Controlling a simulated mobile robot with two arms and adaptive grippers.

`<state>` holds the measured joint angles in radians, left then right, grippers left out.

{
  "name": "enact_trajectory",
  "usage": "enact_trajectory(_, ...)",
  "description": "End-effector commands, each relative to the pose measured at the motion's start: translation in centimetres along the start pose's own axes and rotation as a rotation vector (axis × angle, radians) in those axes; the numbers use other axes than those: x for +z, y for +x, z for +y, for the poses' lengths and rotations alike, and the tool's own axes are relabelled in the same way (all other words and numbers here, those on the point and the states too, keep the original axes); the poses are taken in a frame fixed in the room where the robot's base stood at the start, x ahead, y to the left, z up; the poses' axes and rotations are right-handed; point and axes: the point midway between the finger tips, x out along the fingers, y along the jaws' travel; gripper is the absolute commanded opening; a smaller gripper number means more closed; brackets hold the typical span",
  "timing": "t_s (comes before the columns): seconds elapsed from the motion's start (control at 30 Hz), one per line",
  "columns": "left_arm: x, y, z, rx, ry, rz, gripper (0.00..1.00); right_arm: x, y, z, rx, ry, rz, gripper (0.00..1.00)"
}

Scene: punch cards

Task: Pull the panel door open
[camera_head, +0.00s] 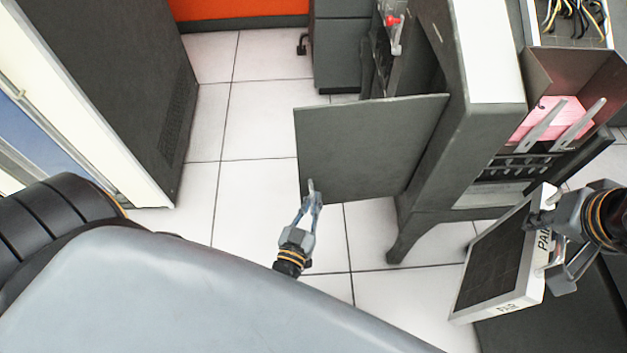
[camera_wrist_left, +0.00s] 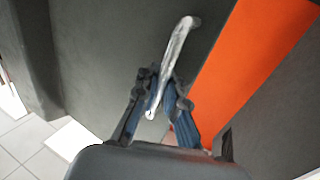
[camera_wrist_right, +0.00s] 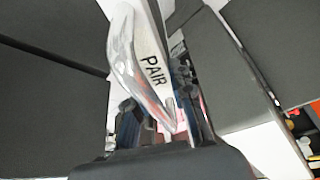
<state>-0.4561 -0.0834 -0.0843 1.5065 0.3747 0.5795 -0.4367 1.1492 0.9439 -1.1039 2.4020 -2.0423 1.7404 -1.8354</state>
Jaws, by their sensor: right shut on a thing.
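A dark grey panel door (camera_head: 365,140) stands out sideways from the grey machine's leg, with a silver handle near its lower left corner. My left gripper (camera_head: 311,190) is at that handle; in the left wrist view the handle (camera_wrist_left: 180,45) runs between its slightly parted fingers (camera_wrist_left: 158,85). A second panel (camera_head: 497,262), dark with a white edge lettered "PAIR", hangs tilted at the right. My right gripper (camera_head: 545,235) is shut on its silver handle; in the right wrist view the handle (camera_wrist_right: 130,65) passes between the fingers (camera_wrist_right: 160,110), which hide part of it.
The grey machine (camera_head: 470,130) stands between the two panels, with a pink card stack (camera_head: 550,118) in its tray. A tall dark cabinet (camera_head: 105,70) stands at the left. White tiled floor (camera_head: 250,130) is clear between the cabinet and the left panel.

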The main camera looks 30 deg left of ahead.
Motion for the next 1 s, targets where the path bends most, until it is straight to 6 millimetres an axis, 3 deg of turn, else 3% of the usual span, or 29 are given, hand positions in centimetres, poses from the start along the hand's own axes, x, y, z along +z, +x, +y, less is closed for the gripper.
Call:
enact_trajectory(0.03, 0.5, -0.7, 0.4, 0.007, 0.002, -0.016, 0.15, -0.2, -0.2, 0.0, -0.002, 0.001, 0.008, 0.0)
enact_trajectory(0.13, 0.5, -0.6, 0.3, 0.007, 0.002, -0.015, 0.32, -0.2, -0.2, 0.0, -0.002, 0.001, 0.008, 0.0)
enact_trajectory(0.57, 0.4, -1.1, 0.2, 0.004, 0.0, -0.013, 0.32, -0.2, -0.2, 0.0, -0.002, 0.001, 0.008, 0.0)
enact_trajectory(1.0, 0.3, -8.4, 0.3, 0.005, 0.001, -0.015, 0.32, -0.2, -0.2, 0.0, -0.002, 0.001, 0.008, 0.0)
